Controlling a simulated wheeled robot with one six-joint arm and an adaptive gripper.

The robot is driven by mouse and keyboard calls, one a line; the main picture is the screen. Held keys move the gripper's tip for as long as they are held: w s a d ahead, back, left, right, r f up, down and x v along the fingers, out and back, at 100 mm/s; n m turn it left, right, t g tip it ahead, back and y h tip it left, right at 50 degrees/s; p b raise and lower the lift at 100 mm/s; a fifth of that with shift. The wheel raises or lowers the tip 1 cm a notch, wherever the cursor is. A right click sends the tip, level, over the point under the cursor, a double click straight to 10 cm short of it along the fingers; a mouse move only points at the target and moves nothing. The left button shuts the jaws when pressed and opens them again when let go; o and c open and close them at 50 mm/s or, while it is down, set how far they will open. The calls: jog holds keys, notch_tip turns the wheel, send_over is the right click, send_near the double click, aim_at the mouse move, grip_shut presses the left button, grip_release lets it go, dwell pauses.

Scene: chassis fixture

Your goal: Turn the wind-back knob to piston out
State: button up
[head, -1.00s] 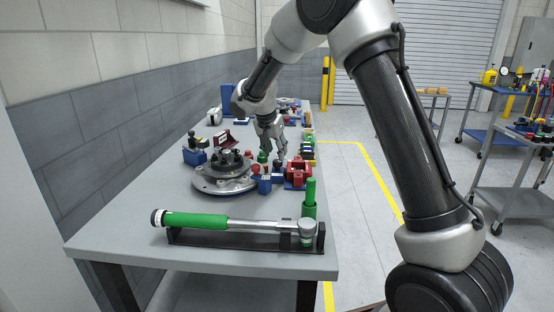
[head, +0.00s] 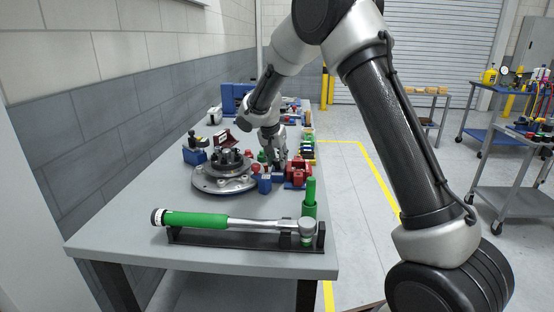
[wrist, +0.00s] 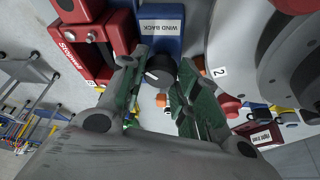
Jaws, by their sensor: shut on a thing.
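The wind-back knob (wrist: 160,72) is a dark round knob with a white pointer line, in the upper middle of the wrist view. It is on a blue block with a "WIND BACK" label (wrist: 162,27). My gripper (wrist: 155,88) has its green-padded fingers on both sides of the knob and is shut on it. In the head view my gripper (head: 277,165) points down among the blue and red fixtures, and the knob is too small to make out there. The piston cannot be made out.
A red "Stopwell" fixture (wrist: 85,40) stands close to the left of the knob in the wrist view. A grey round hub (head: 222,180) is left of my gripper on the bench. A green-handled torque wrench (head: 235,222) lies in its black rack at the front.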

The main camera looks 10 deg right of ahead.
jog(key=n, duration=0.2)
jog(key=n+y, duration=0.1)
jog(key=n, duration=0.1)
jog(key=shift+t+y, duration=0.3)
jog(key=o, duration=0.7)
jog(key=shift+r, duration=0.15)
jog(key=shift+v, duration=3.85)
jog(key=shift+o, duration=0.4)
jog(key=shift+s, duration=0.1)
